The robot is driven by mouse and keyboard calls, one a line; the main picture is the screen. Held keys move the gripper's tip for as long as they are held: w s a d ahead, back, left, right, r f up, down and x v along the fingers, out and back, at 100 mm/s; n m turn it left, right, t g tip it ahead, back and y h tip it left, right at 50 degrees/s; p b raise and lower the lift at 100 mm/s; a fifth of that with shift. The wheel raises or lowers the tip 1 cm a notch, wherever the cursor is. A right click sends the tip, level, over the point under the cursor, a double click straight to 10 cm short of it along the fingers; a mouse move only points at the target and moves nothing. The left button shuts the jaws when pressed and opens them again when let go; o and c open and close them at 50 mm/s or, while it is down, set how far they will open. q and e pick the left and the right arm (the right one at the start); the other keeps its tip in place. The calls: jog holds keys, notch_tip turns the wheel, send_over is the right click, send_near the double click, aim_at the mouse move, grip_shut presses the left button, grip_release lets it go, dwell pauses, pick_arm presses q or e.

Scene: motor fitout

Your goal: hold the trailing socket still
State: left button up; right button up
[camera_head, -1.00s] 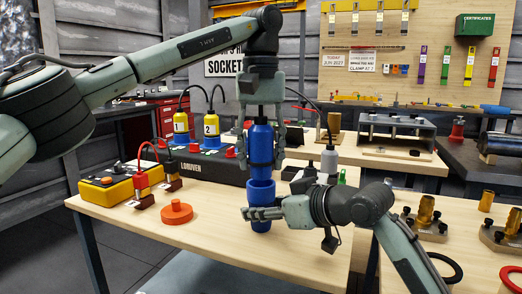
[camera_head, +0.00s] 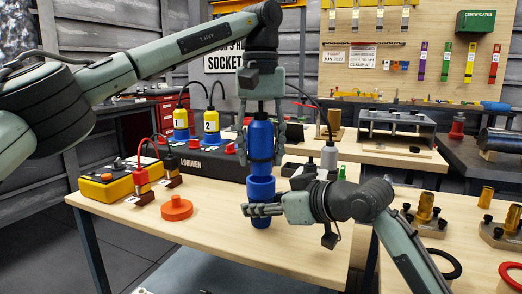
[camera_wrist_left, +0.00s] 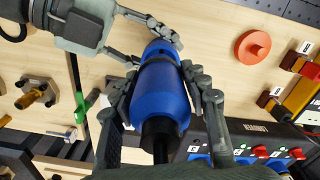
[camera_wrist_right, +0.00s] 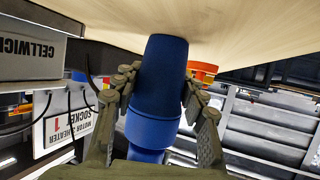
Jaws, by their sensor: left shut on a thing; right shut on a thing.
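The blue trailing socket (camera_head: 261,188) stands upright, wide rim up, above the table's front part. My right gripper (camera_head: 262,210) is shut around its body from the right. The right wrist view shows the socket body (camera_wrist_right: 160,75) between the fingers, with its wider collar (camera_wrist_right: 150,130) beyond them. My left gripper (camera_head: 261,132) points down and is shut on a blue plug (camera_head: 261,143) directly above the socket. The plug's narrower lower end meets the socket's rim; how far it sits inside is hidden. The left wrist view shows the plug (camera_wrist_left: 160,90) with a black cable end.
An orange disc (camera_head: 176,208) lies on the table to the left. A yellow box (camera_head: 112,183) and red connectors stand behind it. A black panel unit (camera_head: 218,170) with yellow plugs is at the back. A grey connector (camera_head: 329,156) stands behind my right arm.

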pick_arm(q)
jog(key=shift+f, duration=1.4)
jog(key=o, duration=1.3)
jog(key=shift+o, duration=0.2)
notch_tip(320, 180, up, 12)
pick_arm(e)
jog(key=o, duration=1.4)
jog(key=shift+d, duration=0.1)
